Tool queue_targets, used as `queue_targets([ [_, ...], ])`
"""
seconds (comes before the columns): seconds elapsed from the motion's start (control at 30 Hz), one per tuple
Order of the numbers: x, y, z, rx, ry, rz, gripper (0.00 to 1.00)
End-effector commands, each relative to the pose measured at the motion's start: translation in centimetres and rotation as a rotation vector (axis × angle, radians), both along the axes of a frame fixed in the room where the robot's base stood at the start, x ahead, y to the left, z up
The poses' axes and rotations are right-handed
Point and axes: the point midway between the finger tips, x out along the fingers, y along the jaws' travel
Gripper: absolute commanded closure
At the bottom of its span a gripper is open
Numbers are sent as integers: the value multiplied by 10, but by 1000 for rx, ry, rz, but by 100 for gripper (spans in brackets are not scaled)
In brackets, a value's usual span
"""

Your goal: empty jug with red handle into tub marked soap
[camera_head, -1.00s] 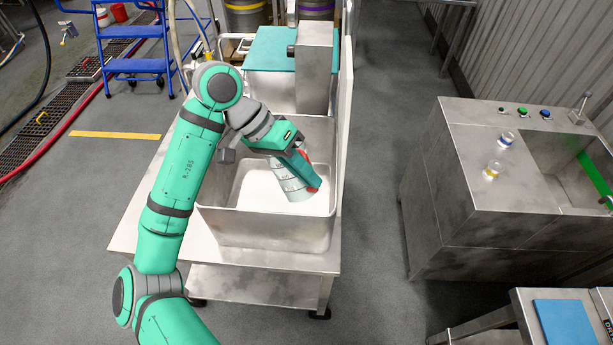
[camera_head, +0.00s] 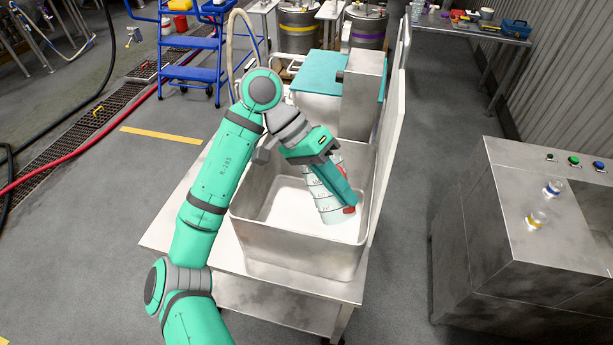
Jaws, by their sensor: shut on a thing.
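My gripper (camera_head: 331,170) is shut on the jug with the red handle. The jug (camera_head: 323,197) is pale and see-through with dark markings, and it is tilted with its lower end pointing down into a large steel tub (camera_head: 300,246). Bits of the red handle (camera_head: 349,210) show beside my gripper; the rest is hidden behind it. The tub has a white bottom or white contents; I cannot tell which. No soap mark is readable on it. I cannot see any liquid running from the jug.
The tub stands on a steel table (camera_head: 180,237). Behind it are a steel block (camera_head: 362,95) and a teal-topped box (camera_head: 318,72). A tall pale panel (camera_head: 387,150) rises along the tub's right side. A steel sink unit (camera_head: 500,240) with two small jars stands right, across clear floor.

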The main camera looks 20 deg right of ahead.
Motion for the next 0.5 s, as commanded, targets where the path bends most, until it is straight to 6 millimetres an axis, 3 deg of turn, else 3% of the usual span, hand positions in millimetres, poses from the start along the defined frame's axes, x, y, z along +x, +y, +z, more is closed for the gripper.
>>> queue_targets([
  [0.27, 1, 0, 1, -2, 5, 1, 100],
  [0.5, 9, 2, 18, -22, 119, 3, 100],
])
